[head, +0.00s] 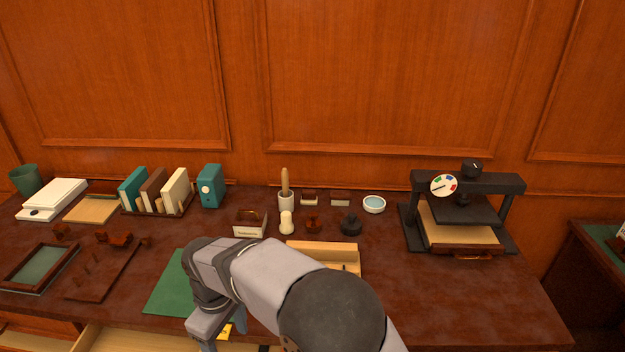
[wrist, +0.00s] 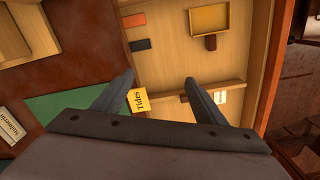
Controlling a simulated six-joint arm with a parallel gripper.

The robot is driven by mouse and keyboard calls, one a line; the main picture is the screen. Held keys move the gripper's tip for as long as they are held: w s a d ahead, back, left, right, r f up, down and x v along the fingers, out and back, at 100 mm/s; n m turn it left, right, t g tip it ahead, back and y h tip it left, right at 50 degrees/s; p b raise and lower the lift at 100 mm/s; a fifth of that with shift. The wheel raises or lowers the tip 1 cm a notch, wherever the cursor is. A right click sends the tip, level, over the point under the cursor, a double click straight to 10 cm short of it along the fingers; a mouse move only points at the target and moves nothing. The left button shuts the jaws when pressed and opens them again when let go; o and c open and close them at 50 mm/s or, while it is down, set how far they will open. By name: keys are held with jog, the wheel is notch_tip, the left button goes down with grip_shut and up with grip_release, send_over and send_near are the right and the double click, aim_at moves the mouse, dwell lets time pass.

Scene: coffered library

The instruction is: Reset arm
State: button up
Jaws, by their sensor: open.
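My gripper (wrist: 157,84) is open, its two dark fingers spread wide and pointing down over an open wooden drawer (wrist: 165,65). In the head view my gripper (head: 212,340) is at the desk's front edge, partly cut off by the frame. A yellow card reading "Tides" (wrist: 138,101) lies beside the left finger, within the spread of the jaws. Nothing is visibly held. In the head view the yellow card (head: 226,331) shows just right of my gripper.
The drawer holds an orange block (wrist: 134,20), a dark block (wrist: 140,45), a yellow tray (wrist: 208,18) and a white label (wrist: 220,96). On the desk are a green mat (head: 168,285), upright books (head: 153,190) and a black press (head: 465,205). The desk's right front is clear.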

jog(key=d+r+m+p, duration=0.15)
jog(key=d+m, duration=0.25)
jog(key=d, duration=0.7)
jog(key=d+r+m, duration=0.2)
jog(key=d+m, duration=0.1)
jog(key=d, duration=0.8)
jog(key=s+d+m, duration=0.7)
jog(key=s+d, duration=0.2)
jog(key=d, duration=0.4)
jog(key=shift+s+d+f+p, duration=0.2)
jog(key=shift+s+f+p, duration=0.1)
jog(key=shift+f+p, duration=0.1)
